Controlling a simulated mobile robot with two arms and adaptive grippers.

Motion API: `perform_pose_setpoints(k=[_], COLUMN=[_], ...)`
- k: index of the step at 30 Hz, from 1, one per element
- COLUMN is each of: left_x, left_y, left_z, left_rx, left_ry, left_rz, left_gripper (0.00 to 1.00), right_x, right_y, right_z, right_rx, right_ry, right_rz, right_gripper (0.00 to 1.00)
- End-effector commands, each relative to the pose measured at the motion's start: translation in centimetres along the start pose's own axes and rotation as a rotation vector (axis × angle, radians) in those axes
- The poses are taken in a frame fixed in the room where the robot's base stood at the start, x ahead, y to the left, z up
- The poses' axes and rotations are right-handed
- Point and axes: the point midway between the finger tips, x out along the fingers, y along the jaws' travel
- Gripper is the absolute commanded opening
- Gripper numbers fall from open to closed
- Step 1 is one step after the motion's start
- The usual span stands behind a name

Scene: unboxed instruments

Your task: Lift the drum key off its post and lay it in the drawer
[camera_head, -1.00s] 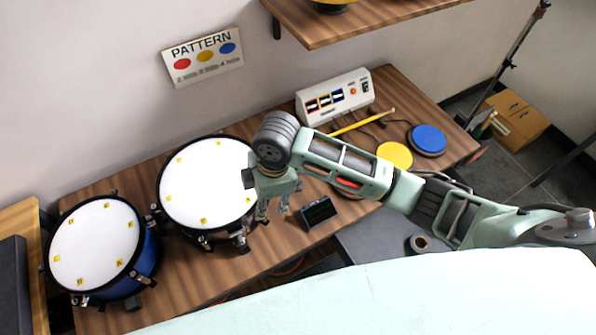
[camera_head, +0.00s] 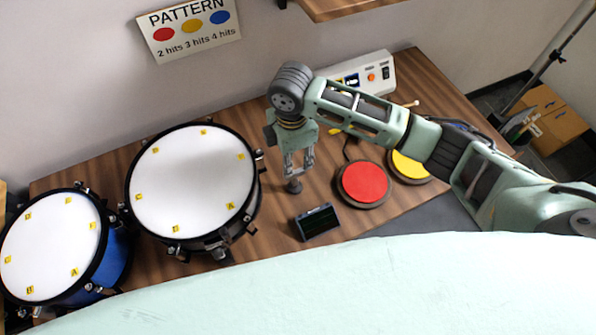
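A small dark post with a round base (camera_head: 294,186) stands on the wooden table, right of the larger drum. My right gripper (camera_head: 299,168) points down directly above and around its top. Its two fingers look parted, with a gap between them. The drum key is too small or too hidden by the fingers to make out. No drawer can be told for sure; a grey surface (camera_head: 432,207) shows below the table's front edge, partly behind my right arm. My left gripper is not in view.
The larger drum (camera_head: 190,185) and a blue drum (camera_head: 50,245) stand left. A small dark display box (camera_head: 316,222) sits just in front of the post. Red (camera_head: 364,184) and yellow (camera_head: 408,166) pads lie to the right. A white control box (camera_head: 372,76) stands behind.

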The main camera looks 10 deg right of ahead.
Motion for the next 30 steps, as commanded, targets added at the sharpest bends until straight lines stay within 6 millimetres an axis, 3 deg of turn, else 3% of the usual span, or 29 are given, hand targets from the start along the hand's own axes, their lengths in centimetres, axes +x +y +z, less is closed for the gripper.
perform_pose_setpoints(k=[17,26,30], left_x=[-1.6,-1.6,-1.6], left_y=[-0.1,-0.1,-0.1], left_z=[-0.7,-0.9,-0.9], left_rx=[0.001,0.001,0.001], left_ry=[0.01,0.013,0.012], left_rz=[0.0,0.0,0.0], left_gripper=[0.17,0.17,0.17], right_x=[7.0,7.5,7.5], right_y=[-1.0,-0.9,-0.9], right_z=[0.1,0.1,0.1], right_rx=[0.001,-0.001,0.0], right_ry=[0.0,0.0,0.0], right_rz=[-0.003,0.001,0.001], right_gripper=[0.33,0.32,0.2])
